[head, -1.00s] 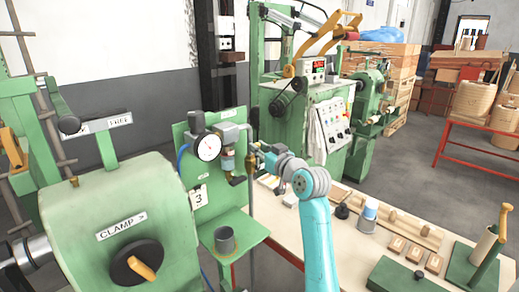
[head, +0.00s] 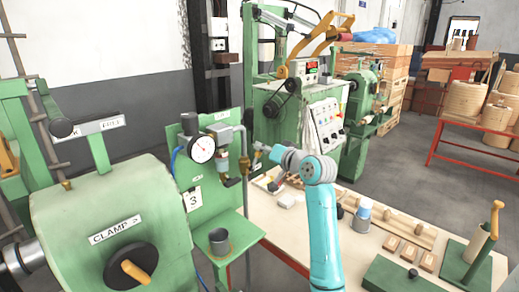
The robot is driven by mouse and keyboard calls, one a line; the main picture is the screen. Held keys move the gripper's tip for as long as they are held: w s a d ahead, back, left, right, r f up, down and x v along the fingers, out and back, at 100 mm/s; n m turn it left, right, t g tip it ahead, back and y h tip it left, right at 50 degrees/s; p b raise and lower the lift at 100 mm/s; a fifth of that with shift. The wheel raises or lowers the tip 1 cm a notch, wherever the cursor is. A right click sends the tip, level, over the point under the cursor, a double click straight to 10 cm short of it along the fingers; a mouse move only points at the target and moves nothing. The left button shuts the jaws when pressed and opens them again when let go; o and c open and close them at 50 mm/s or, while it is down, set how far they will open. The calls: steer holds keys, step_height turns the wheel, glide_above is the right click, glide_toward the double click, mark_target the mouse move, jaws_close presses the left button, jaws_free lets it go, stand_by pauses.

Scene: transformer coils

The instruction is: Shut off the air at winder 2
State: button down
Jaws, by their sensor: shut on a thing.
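A green air panel (head: 215,120) stands left of centre, with a round white pressure gauge (head: 202,149) and a regulator below and right of it. A tag reading 3 (head: 193,199) hangs on this panel; I see no tag reading 2. A brass-coloured valve fitting (head: 245,165) sits on the pipe to the right of the gauge. My gripper (head: 256,152) is at the right side of this fitting, shut on a small part that looks like the valve's handle. The fingers and the held part are too small to make out clearly.
A grey cup (head: 219,241) stands on the panel's green shelf. A bench (head: 290,225) with wooden blocks, a bottle (head: 362,216) and fixtures lies below my arm. A green winder (head: 300,105) stands behind.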

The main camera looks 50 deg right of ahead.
steer(key=d+f+m+y, duration=0.2)
steer(key=f+m, duration=0.3)
steer(key=m, duration=0.4)
steer(key=shift+d+f+g+y, duration=0.3)
steer(key=shift+d+f, duration=0.1)
steer(key=shift+d, duration=0.25)
steer(key=shift+f, duration=0.1)
steer(key=c, duration=1.1)
jaws_free()
steer(key=shift+o, duration=0.2)
steer(key=s+r, duration=0.2)
steer(key=s, duration=0.9)
steer(key=shift+s+r, duration=0.2)
steer(key=shift+s, duration=0.2)
